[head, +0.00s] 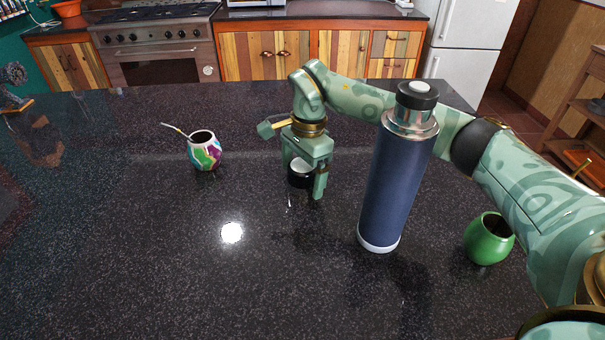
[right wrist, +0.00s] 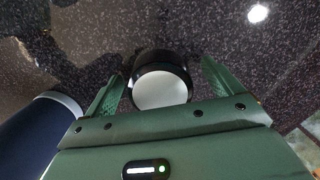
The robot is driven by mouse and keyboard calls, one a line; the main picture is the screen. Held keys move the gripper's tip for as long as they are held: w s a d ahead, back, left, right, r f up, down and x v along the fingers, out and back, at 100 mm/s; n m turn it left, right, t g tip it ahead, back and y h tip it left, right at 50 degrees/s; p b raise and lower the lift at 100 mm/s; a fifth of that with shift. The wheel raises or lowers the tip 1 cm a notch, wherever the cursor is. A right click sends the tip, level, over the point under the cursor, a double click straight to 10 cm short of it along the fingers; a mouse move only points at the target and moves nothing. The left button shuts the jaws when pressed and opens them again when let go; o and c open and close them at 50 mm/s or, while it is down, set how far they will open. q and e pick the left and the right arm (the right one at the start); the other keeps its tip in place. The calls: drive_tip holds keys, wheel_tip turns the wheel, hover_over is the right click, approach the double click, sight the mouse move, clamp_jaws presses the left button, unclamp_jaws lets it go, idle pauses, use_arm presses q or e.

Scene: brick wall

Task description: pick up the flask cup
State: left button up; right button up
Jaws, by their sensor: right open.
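The flask cup (head: 299,180) is small and black with a white top face. It stands on the dark speckled counter, partly hidden by my right gripper (head: 305,186) in the head view. The right gripper points down over it, open, with one finger on each side. In the right wrist view the cup (right wrist: 160,90) sits between the two green fingers, with a gap visible on both sides. The blue flask (head: 398,190) stands upright to the right of the gripper, with a black stopper. My left gripper is not in view.
A colourful mate gourd (head: 205,152) with a metal straw stands at the left. A green cup (head: 489,240) stands at the right, near my right arm. The flask also shows close by in the right wrist view (right wrist: 38,135). The front left counter (head: 130,250) is clear.

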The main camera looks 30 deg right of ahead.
drive_tip(key=c, duration=1.1)
drive_tip(key=shift+r, duration=0.1)
